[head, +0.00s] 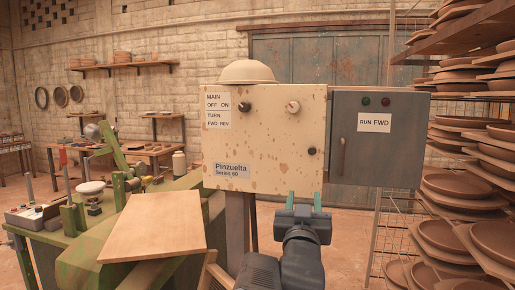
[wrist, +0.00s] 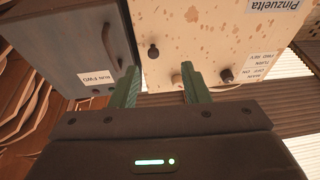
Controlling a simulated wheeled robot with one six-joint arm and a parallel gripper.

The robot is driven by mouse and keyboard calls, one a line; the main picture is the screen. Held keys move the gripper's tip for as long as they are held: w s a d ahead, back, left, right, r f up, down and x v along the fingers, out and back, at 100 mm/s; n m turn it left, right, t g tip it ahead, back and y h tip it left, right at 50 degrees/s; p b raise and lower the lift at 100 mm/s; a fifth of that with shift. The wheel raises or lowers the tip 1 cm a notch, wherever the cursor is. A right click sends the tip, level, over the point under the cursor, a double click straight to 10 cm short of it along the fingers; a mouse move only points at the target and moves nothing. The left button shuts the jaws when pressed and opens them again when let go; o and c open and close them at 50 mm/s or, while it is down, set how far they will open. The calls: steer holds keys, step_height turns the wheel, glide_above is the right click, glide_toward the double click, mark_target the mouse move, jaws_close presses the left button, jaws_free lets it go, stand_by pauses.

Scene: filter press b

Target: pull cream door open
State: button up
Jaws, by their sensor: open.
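The cream door (head: 262,145) is the speckled front of a box labelled Pinzuelta Series 60, and it looks shut. A small dark knob (head: 312,151) sits near its right edge; it also shows in the wrist view (wrist: 153,52). A black switch (head: 244,107) and a pale switch (head: 292,106) sit higher up. My gripper (head: 304,200) is open and empty, below the knob in the head view. In the wrist view, upside down, its fingertips (wrist: 160,70) point at the door and the knob appears between and beyond them, apart from both.
A grey box (head: 375,140) with a long handle and RUN FWD label adjoins the door's right side. A bowl-shaped thing (head: 248,72) lies on top. A green machine with a wooden board (head: 155,225) stands front left. Racks of clay plates (head: 470,190) fill the right.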

mark_target(312, 151)
steer(key=shift+m+t+h, duration=0.4)
steer(key=shift+h, duration=0.3)
steer(key=p+x, duration=0.1)
steer(key=x, duration=0.4)
steer(key=r+p+x, duration=0.1)
steer(key=p+x, duration=0.1)
steer(key=x, duration=0.2)
steer(key=s+r+p+x, duration=0.1)
steer(key=x, duration=0.4)
steer(key=shift+w+d+r, duration=0.25)
steer(key=shift+w+d, duration=0.05)
jaws_close()
